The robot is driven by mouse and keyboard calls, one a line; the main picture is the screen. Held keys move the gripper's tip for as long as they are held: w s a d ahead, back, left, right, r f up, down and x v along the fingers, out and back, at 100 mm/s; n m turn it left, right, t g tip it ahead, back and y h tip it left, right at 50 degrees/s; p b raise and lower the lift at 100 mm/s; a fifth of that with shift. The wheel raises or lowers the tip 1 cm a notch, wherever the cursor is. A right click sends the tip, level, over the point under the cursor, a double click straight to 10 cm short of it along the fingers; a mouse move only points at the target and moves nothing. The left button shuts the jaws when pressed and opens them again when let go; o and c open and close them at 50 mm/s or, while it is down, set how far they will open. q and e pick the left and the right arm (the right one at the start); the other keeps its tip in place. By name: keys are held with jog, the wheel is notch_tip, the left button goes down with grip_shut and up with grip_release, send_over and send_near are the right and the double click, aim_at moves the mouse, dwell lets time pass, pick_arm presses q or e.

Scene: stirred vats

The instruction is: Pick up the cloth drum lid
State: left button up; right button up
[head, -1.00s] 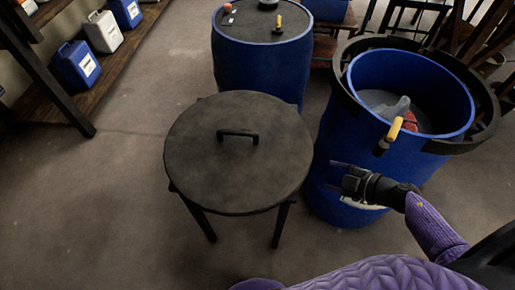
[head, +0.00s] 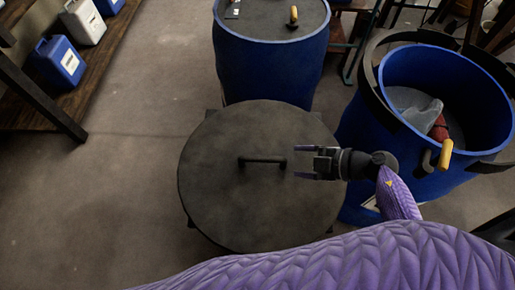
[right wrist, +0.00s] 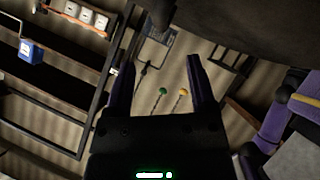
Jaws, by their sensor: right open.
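The cloth drum lid (head: 235,205) is a dark grey round disc with a black bar handle (head: 262,160). It lies flat on a dark stool, seen in the middle of the head view; the stool is mostly hidden beneath it. My right gripper (head: 300,162) is open and empty, just right of the handle, its two fingers pointing left towards it. It appears above the lid's right part and apart from the handle. In the right wrist view its fingers (right wrist: 160,65) are spread with nothing between them. My left gripper is not in view.
An open blue drum (head: 470,85) with a dark collar and a yellow-handled tool (head: 445,153) on its rim stands right, holding grey and red cloths. A closed blue drum (head: 265,75) stands behind the lid. Shelves with canisters (head: 60,62) are at left; the floor between is clear.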

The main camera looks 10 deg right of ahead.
aim_at(269, 159)
jog(key=b+x, duration=0.4)
jog(key=x, duration=0.5)
jog(key=shift+a+f, duration=0.15)
jog(key=shift+a, duration=0.15)
jog(key=c, duration=0.9)
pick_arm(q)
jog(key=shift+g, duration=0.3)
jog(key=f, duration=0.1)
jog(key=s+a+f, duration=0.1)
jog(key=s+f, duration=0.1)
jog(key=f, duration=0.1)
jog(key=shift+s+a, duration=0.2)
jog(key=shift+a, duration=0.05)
pick_arm(e)
grip_shut()
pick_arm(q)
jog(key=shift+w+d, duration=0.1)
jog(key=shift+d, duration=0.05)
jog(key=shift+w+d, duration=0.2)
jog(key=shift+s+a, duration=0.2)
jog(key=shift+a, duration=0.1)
